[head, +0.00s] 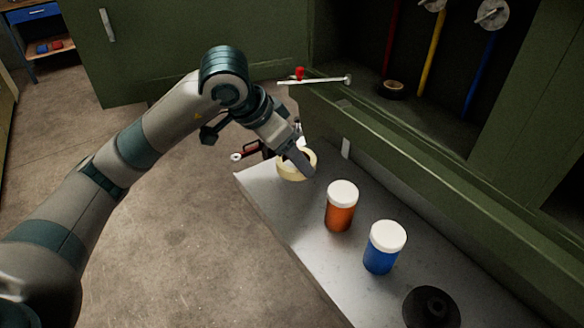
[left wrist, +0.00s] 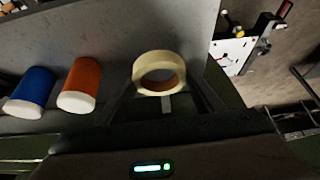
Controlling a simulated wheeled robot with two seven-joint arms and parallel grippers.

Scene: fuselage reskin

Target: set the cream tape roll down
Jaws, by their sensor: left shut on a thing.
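The cream tape roll (head: 288,173) is at the far end of the grey shelf (head: 283,212) in the head view. My left gripper (head: 302,160) comes down over it and is shut on it, partly hiding it. In the left wrist view the roll (left wrist: 160,64) sits between the two dark fingers (left wrist: 162,98), its brown inner core showing. I cannot tell whether the roll touches the shelf or hangs just above it. My right gripper is not in view.
An orange jar (head: 340,212) and a blue jar (head: 381,255), both white-capped, stand nearer on the shelf. A black round piece (head: 431,308) is closest. A green cabinet wall (head: 420,185) runs along the right. The shelf's left edge drops to the floor.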

